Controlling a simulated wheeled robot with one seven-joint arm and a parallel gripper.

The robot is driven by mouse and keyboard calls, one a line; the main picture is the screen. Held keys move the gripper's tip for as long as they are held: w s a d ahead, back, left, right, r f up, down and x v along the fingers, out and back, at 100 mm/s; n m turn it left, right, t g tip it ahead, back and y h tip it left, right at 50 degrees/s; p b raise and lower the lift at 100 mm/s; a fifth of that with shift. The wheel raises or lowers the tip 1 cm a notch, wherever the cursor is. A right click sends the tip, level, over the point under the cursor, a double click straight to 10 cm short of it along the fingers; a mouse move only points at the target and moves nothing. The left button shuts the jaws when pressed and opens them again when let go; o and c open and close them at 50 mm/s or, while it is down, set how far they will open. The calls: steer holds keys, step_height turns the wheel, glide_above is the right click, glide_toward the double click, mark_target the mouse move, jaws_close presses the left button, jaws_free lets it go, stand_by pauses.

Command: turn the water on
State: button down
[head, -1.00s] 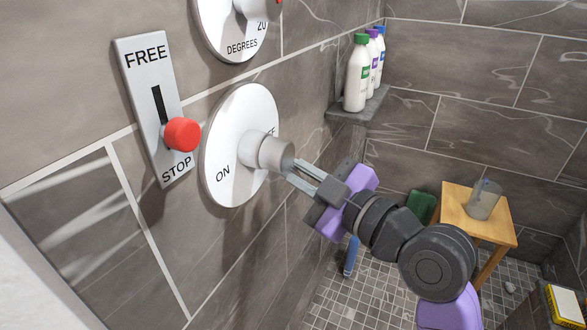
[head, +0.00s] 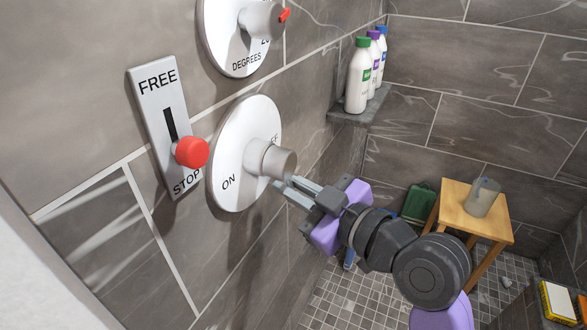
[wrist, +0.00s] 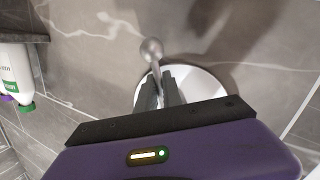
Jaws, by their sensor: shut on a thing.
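The water control is a round white wall plate (head: 231,150) marked ON at its lower left; its right-hand label is mostly hidden behind the grey hub (head: 272,158). In the wrist view, a grey lever with a ball end (wrist: 152,50) stands out in front of the white plate (wrist: 208,88). My gripper (head: 282,186) is at the lower right of the hub. In the wrist view my gripper's fingers (wrist: 160,88) are on both sides of the lever's stem and shut on it. The head view does not show the lever clearly.
A FREE/STOP slider plate (head: 159,110) with a red knob (head: 192,152) is close on the left. A temperature dial (head: 231,50) sits above. Bottles (head: 358,78) stand on a corner shelf (head: 362,108).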

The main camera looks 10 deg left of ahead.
steer(key=shift+s+a+f+m+g+p, duration=0.2)
steer(key=shift+s+m+g+p, duration=0.4)
steer(key=shift+m+p, duration=0.5)
steer(key=shift+s, duration=0.1)
steer(key=c, duration=1.5)
jaws_free()
steer(key=b+v, duration=0.1)
steer(key=v, duration=0.6)
steer(key=shift+s+d, duration=0.25)
steer(key=shift+s, duration=0.1)
